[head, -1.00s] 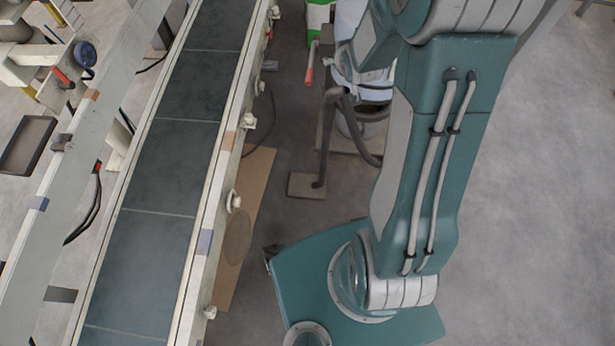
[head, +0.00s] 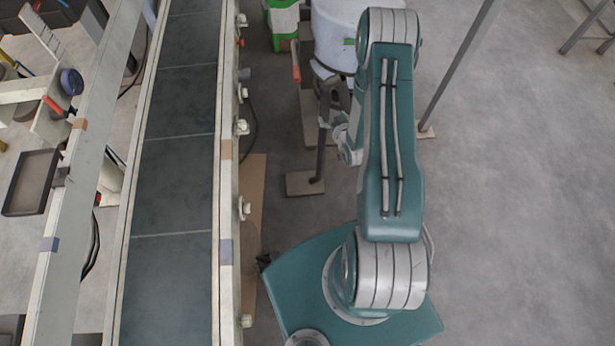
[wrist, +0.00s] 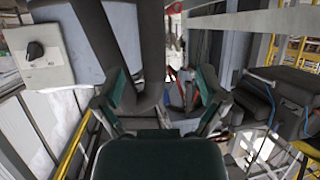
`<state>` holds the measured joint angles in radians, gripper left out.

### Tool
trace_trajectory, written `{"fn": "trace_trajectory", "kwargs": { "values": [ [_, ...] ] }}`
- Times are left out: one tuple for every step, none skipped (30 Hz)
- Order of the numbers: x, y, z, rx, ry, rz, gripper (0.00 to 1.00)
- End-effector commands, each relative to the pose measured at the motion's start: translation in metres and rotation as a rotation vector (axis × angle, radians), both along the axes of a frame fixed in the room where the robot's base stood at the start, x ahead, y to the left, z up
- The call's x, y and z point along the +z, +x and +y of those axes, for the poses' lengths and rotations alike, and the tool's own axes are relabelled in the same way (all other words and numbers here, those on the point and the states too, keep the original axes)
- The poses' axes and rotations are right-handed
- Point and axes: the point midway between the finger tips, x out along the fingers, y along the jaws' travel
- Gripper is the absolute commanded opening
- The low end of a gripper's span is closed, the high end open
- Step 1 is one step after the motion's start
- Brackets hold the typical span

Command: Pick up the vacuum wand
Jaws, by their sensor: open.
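The vacuum wand (head: 322,150) is a dark tube standing nearly upright beside the conveyor in the head view, with a flat floor head (head: 304,184) at its lower end. My gripper (head: 347,145) is just right of the tube there, partly hidden by my arm. In the wrist view my gripper (wrist: 162,88) is open, with its green fingers apart. A thick dark tube (wrist: 151,45), which looks like the wand or its hose, bends in a U near the left finger. The frames do not clearly show contact.
A conveyor (head: 175,165) runs along the left. A pale drum (head: 336,35) and a green-and-white box (head: 284,20) stand behind the wand. A thin grey post (head: 455,70) rises at the right. The floor (head: 520,200) at the right is clear.

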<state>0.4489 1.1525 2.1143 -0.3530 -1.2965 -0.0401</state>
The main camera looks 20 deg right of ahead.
Motion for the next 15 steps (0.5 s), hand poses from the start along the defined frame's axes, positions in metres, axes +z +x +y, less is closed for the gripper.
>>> {"fn": "trace_trajectory", "kwargs": {
  "values": [
    [-0.003,0.008,-0.001,0.000,0.000,-0.002,0.91],
    [-0.005,0.013,-0.002,0.001,0.000,-0.001,0.91],
    [-0.008,0.020,-0.002,0.001,0.000,-0.002,0.91],
    [-0.009,0.024,-0.002,0.001,-0.002,-0.002,0.91],
    [-0.011,0.028,-0.001,0.001,-0.003,-0.001,0.91],
    [-0.013,0.034,-0.001,0.001,-0.004,-0.002,0.91],
    [-0.014,0.036,0.000,0.001,-0.006,0.000,0.91],
    [-0.015,0.039,0.001,0.002,-0.007,0.001,0.91],
    [-0.016,0.042,0.001,0.002,-0.007,0.001,0.91],
    [-0.016,0.043,0.002,0.001,-0.008,0.001,0.91],
    [-0.017,0.045,0.002,0.001,-0.009,0.001,0.91],
    [-0.018,0.048,0.002,0.001,-0.010,0.000,0.91],
    [-0.019,0.051,0.001,0.000,-0.011,-0.001,0.91],
    [-0.021,0.054,0.000,0.000,-0.010,0.000,0.91],
    [-0.023,0.060,-0.002,0.000,-0.010,0.000,0.91]
  ]
}}
